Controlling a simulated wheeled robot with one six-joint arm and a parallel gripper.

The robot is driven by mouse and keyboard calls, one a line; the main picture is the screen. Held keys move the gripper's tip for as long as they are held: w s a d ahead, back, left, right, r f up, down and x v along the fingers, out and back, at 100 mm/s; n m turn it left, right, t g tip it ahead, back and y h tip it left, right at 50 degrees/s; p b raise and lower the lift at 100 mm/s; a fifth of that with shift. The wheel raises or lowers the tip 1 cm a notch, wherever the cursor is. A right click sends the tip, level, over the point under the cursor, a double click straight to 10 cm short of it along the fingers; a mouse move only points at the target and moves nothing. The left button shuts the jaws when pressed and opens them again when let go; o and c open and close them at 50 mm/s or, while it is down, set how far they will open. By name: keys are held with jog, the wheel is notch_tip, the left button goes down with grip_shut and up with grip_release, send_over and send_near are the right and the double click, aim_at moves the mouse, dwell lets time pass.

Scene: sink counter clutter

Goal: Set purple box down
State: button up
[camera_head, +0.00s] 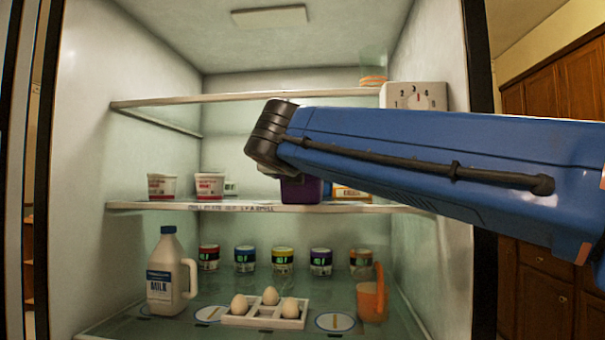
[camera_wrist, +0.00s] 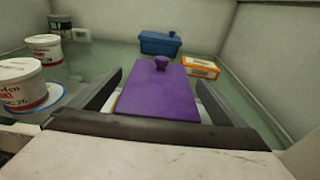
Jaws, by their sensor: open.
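The purple box (camera_head: 301,190) stands on the middle shelf of the open fridge, partly hidden behind my arm in the head view. In the wrist view the purple box (camera_wrist: 160,92) shows its flat lid with a round knob, upright and level. My gripper (camera_wrist: 158,88) is open, with one dark finger on each side of the box. Whether either finger touches the box I cannot tell. The fingers are hidden in the head view.
White tubs (camera_wrist: 22,84) stand left on the shelf (camera_head: 130,205). A blue box (camera_wrist: 160,43) and an orange-and-white carton (camera_wrist: 200,67) are behind the purple box. Below are a milk jug (camera_head: 166,275), jars, an egg tray (camera_head: 262,322) and an orange pitcher (camera_head: 371,300).

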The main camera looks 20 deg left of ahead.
jog(key=shift+s+r, duration=0.15)
jog(key=v, duration=1.1)
jog(key=shift+s+d, duration=0.2)
jog(key=shift+s, duration=0.1)
